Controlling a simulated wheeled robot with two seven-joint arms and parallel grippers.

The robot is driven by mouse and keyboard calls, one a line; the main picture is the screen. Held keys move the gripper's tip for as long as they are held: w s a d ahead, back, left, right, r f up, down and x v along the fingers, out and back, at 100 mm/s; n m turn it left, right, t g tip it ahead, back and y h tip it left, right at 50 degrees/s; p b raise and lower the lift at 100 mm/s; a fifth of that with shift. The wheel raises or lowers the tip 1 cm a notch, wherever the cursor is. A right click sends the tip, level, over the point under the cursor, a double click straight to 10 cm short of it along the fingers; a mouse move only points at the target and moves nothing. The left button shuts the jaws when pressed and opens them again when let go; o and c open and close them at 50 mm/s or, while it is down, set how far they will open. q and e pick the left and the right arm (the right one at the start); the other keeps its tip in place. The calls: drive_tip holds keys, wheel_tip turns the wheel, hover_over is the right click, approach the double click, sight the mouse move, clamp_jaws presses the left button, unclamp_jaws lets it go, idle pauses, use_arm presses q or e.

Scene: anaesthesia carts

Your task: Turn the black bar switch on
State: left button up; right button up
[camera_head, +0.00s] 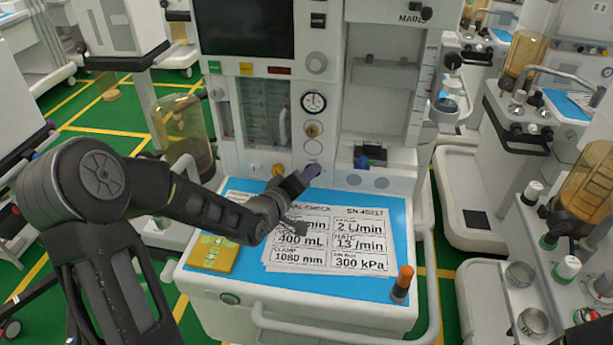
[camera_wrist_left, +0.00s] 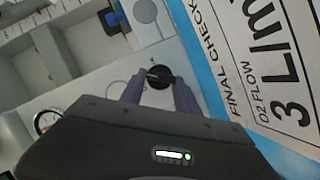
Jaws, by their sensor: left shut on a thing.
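The black bar switch (camera_wrist_left: 158,77) is a round black knob with a raised bar, on the white front panel of the cart. It shows in the left wrist view, between the two purple-grey fingers of my left gripper (camera_wrist_left: 157,95), which is shut on it. In the head view my left gripper (camera_head: 308,174) reaches the lower panel of the middle cart (camera_head: 335,180), below the round gauge (camera_head: 313,103). There the gripper hides the switch.
Below the panel is a blue work surface (camera_head: 400,222) with printed setting cards (camera_head: 325,245). A yellow card (camera_head: 212,252) lies at its left and an orange-tipped item (camera_head: 403,281) stands at its right front. A blue knob (camera_head: 361,162) and other carts are nearby.

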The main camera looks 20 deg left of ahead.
use_arm(q)
clamp_jaws()
drive_tip(key=shift+d+m+g+y+b, duration=0.2)
drive_tip(key=shift+m+g+y+b, duration=0.25)
drive_tip(key=shift+m+b, duration=0.95)
drive_tip(key=shift+d+r+m+g+y, duration=0.1)
drive_tip(key=shift+r+m+g+y, duration=0.15)
drive_tip(key=shift+m+y, duration=0.25)
drive_tip(key=shift+d+r+m+y+p, duration=0.15)
drive_tip(key=shift+m+y+p, duration=0.15)
drive_tip(key=shift+m, duration=0.3)
drive_tip(key=shift+m+g+p, duration=0.3)
drive_tip(key=shift+p, duration=0.2)
drive_tip(key=shift+w+m+y+p, duration=0.1)
drive_tip(key=shift+m+y+p, duration=0.6)
drive_tip(key=shift+p, duration=0.3)
drive_tip(key=shift+m+y+p, duration=0.25)
drive_tip(key=shift+m+p, duration=0.15)
drive_tip(key=shift+f, duration=0.2)
